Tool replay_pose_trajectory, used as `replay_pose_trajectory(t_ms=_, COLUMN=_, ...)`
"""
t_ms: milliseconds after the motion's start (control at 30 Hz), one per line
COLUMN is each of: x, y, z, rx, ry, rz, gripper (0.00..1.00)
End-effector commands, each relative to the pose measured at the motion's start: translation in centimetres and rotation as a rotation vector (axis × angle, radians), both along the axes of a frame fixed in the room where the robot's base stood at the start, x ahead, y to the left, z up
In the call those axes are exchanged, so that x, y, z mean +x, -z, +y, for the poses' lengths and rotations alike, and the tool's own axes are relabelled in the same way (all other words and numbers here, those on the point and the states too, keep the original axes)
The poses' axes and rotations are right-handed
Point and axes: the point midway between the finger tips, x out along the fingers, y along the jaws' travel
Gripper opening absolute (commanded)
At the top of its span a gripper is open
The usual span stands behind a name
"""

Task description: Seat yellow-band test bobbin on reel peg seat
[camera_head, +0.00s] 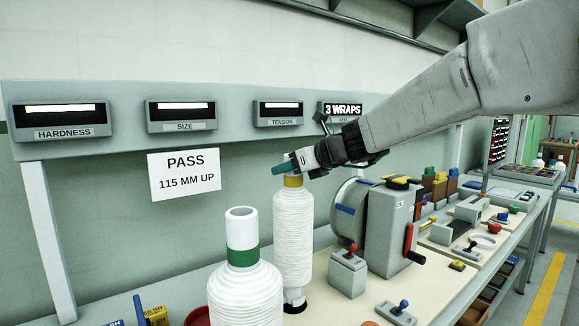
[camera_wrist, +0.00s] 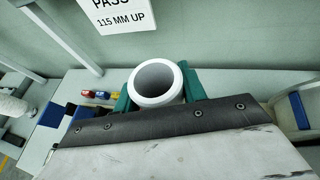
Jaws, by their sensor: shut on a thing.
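The yellow-band bobbin (camera_head: 293,235) is a tall white wound cone, standing upright in the middle of the head view. Its yellow band (camera_head: 293,181) shows just below my gripper (camera_head: 290,167). My gripper, with teal fingers, is shut on the tube top. In the wrist view the white tube mouth (camera_wrist: 158,82) sits between the teal fingers of my gripper (camera_wrist: 160,90). A black round base (camera_head: 295,305), perhaps the reel peg seat, shows under the bobbin's foot. I cannot tell whether the bobbin rests fully on it.
A green-band bobbin (camera_head: 241,285) stands close in front, to the left. A grey lever box (camera_head: 348,273) stands nearer. A PASS sign (camera_head: 184,175) hangs behind.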

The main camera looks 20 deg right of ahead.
Motion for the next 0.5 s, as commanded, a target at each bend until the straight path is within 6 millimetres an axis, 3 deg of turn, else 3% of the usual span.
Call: replay_pose_trajectory(t_ms=500, x=0.0, y=1.3, z=0.0, rx=0.0, ry=0.0, rz=-0.001, gripper=0.0)
